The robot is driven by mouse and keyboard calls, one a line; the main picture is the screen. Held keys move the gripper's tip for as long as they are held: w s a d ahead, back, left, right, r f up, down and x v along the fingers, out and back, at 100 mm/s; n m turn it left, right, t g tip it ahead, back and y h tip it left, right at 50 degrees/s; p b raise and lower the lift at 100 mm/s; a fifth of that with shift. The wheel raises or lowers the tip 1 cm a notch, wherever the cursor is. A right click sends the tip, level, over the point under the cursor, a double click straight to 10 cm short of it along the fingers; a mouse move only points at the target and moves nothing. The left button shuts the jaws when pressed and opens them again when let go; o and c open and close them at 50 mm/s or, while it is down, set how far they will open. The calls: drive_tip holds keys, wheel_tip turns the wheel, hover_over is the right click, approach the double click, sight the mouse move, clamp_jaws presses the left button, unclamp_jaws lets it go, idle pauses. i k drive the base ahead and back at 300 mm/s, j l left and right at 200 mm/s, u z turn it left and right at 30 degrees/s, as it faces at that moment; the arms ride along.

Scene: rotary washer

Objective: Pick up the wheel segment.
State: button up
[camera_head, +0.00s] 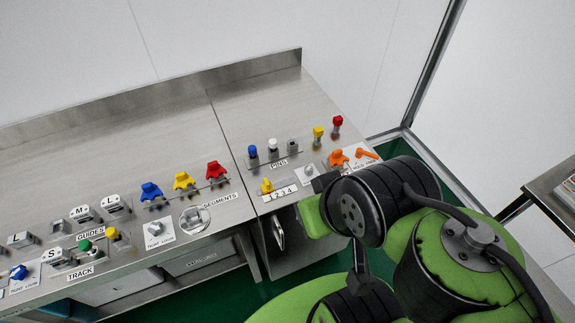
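Three coloured pieces stand in a row behind the SEGMENTS label (220,200): a blue segment (151,190), a yellow segment (183,180) and a red segment (215,169). They sit upright on small metal holders on the steel bench. Which one the task means cannot be told from this view. My green and black arm fills the lower right. The end of my arm (325,190) is near the bench's front edge, right of the red segment and apart from all three. My gripper's fingers cannot be made out.
The PINS row (279,163) has several small coloured pieces, with orange parts (339,158) near the right edge. GUIDES pieces (80,214) and TRACK pieces (85,245) stand at the left. A low backsplash (150,110) runs behind. Another table (550,190) is far right.

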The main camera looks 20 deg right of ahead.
sight(337, 158)
drive_tip(key=l+u, duration=0.75)
drive_tip(key=u, duration=0.15)
drive_tip(key=k+l+u, duration=0.1)
drive_tip(key=l+u, duration=0.35)
drive_tip(key=k+l+u, duration=0.1)
drive_tip(key=l+u, duration=0.15)
drive_tip(key=u, duration=0.25)
drive_tip(key=k+l+u, duration=0.2)
drive_tip(key=u, duration=0.25)
